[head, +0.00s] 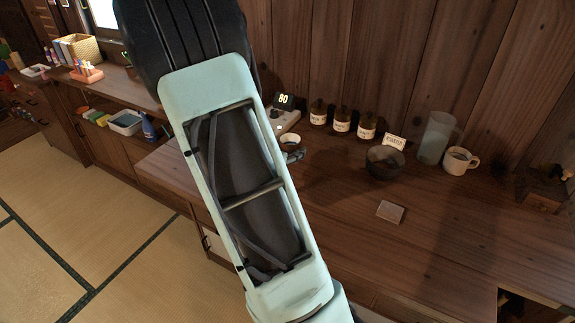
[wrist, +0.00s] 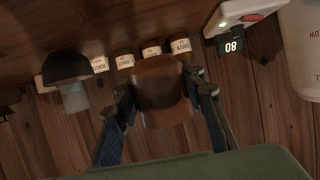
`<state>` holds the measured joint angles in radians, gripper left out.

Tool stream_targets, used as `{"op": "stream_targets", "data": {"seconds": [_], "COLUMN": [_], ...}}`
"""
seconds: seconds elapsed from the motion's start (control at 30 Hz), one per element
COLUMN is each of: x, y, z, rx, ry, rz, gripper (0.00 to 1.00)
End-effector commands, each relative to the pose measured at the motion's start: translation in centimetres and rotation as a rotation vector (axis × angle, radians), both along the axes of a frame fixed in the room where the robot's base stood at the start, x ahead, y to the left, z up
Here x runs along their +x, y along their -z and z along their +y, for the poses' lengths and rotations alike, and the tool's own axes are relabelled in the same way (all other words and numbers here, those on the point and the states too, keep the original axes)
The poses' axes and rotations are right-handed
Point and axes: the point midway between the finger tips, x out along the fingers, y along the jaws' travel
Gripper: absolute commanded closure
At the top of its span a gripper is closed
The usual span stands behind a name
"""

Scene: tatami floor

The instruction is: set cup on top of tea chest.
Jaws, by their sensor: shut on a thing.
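My gripper (wrist: 163,112) is shut on a brown cup (wrist: 162,85), with one dark finger on each side of it in the wrist view. In the head view, my arm hides most of the gripper. A small round cup with a pale rim (head: 290,141) shows just right of the arm, by the fingertips, above the back of the wooden counter. I cannot make out a tea chest for certain. A dark wooden box-like thing (head: 547,190) with a metal part stands at the right edge in the head view; I cannot tell whether it is the chest.
Labelled brown bottles (head: 342,121) line the back wall beside a scale (head: 284,117) reading 80. A dark bowl (head: 384,163), clear pitcher (head: 436,138) and white mug (head: 459,160) stand to the right. A small flat block (head: 390,211) lies in front. The front right counter (head: 440,240) is clear.

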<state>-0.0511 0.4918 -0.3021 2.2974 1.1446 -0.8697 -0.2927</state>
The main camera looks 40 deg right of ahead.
Motion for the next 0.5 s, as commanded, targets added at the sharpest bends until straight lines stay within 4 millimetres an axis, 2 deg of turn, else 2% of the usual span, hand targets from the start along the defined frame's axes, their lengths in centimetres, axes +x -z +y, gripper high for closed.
{"op": "stream_targets", "data": {"seconds": [0.03, 0.3, 0.5], "x": [1.2, 4.3, 5.2], "y": [0.7, 4.8, 5.8], "z": [-0.4, -1.2, -1.4], "rx": [-0.001, 0.0, -0.001], "ry": [0.0, 0.0, -0.001], "rz": [0.0, 0.001, -0.001], "gripper": [0.9, 0.9, 0.9]}}
